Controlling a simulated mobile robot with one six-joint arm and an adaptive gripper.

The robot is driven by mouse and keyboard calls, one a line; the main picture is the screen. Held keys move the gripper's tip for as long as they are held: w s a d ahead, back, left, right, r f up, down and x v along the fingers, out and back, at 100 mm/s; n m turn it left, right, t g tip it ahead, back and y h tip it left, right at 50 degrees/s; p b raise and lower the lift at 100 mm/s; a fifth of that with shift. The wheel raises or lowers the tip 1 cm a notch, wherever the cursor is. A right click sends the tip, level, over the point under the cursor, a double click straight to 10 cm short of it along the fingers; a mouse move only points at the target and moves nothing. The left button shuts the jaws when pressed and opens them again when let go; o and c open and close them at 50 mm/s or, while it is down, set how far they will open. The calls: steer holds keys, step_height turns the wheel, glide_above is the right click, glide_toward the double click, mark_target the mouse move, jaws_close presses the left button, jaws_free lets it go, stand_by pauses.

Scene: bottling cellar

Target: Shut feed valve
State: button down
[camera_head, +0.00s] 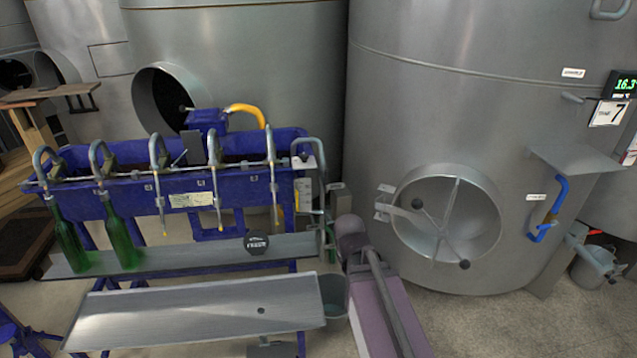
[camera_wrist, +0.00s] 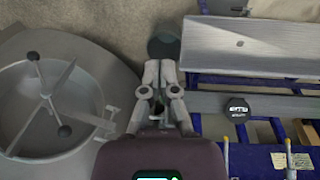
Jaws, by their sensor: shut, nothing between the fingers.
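No part is clearly marked as the feed valve, so I cannot tell which it is. The blue bottle filler (camera_head: 180,205) has a grey curved pipe (camera_head: 313,150) at its right end, with small fittings below it. A blue handle (camera_head: 560,205) sits on the lower right of the large steel tank (camera_head: 450,110), under a small label too small to read. My gripper (camera_wrist: 165,65) is shut and empty in the wrist view, apart from any valve handle. Its fingers point toward the grey-green bucket (camera_wrist: 163,46). My gripper cannot be made out in the head view.
The tank's round hatch (camera_head: 447,220) has a spoked handle, right of my arm. Two green bottles (camera_head: 122,240) stand on the filler's shelf (camera_head: 200,256). A steel tray (camera_head: 200,312) lies in front, with the bucket (camera_head: 335,295) at its right. Floor is clear at lower right.

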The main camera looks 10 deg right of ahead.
steer(key=w+d+f+n+t+h+b, duration=0.1)
steer(key=w+h+b, duration=0.1)
steer(key=w, duration=0.3)
steer(key=w+d+f+t+h+b, duration=0.1)
steer(key=w+f+h+b, duration=0.1)
steer(key=w, duration=0.3)
steer(key=n+t+h+b, duration=0.5)
steer(key=n+t+b, duration=0.5)
steer(key=t+b, duration=0.15)
glide_toward(310, 181)
steer(key=s+r, duration=0.2)
steer(key=s, duration=0.2)
steer(key=shift+a+f+t+p, duration=0.2)
steer(key=shift+t+p, duration=0.1)
steer(key=shift+t, duration=0.15)
steer(key=shift+w+d, duration=0.1)
steer(key=shift+w, duration=0.05)
steer(key=x, duration=1)
steer(key=shift+w, duration=0.15)
steer(key=shift+w+d, duration=0.15)
steer(key=shift+d, duration=1.75)
